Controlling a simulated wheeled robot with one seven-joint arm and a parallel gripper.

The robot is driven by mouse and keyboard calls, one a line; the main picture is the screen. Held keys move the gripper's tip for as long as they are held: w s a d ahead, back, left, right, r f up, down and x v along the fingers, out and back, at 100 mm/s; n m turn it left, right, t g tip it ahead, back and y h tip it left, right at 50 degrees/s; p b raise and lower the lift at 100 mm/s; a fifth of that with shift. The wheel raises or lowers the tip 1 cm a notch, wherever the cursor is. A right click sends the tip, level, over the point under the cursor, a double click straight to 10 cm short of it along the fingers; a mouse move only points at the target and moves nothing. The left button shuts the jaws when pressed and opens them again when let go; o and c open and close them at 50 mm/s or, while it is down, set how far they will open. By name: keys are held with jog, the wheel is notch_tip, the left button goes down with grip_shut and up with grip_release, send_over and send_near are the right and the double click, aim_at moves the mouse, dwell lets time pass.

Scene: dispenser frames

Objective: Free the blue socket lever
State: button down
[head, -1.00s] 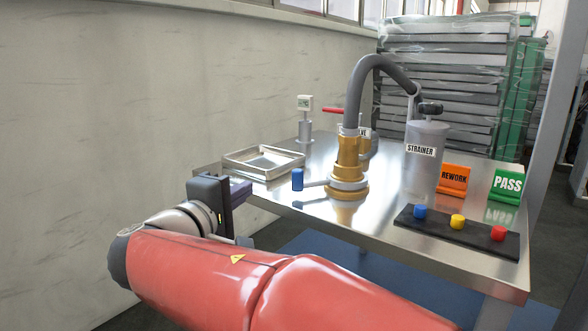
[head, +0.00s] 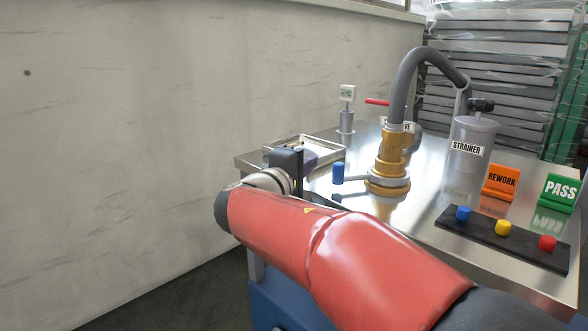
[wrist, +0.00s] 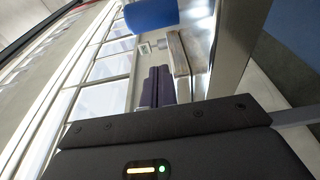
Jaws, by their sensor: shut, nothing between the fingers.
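The blue socket lever has a blue knob (head: 338,173) on a grey arm. The arm points left from the collar at the base of the brass coupling (head: 390,155). A grey hose (head: 405,80) runs up from the coupling. My gripper (head: 312,162) is just left of the blue knob in the head view, partly hidden by my wrist. In the wrist view my gripper's dark fingers (wrist: 158,84) are together and empty. The blue knob (wrist: 152,14) shows beyond their tips at the top, with a visible gap.
A metal tray (head: 335,152) lies behind my gripper. A small gauge (head: 347,95) stands beyond it. A strainer canister (head: 470,145), orange REWORK sign (head: 499,182), PASS sign (head: 560,190) and black button strip (head: 490,240) are to the right. The wall is at left.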

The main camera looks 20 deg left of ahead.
jog(key=shift+s+d, duration=0.35)
jog(key=shift+d, duration=0.6)
jog(key=shift+s+d, duration=0.3)
jog(key=shift+d, duration=0.6)
jog(key=shift+s+d+f+n+y+b, duration=0.15)
jog(key=shift+s+d+n+y+b, duration=0.25)
jog(key=shift+b, duration=0.5)
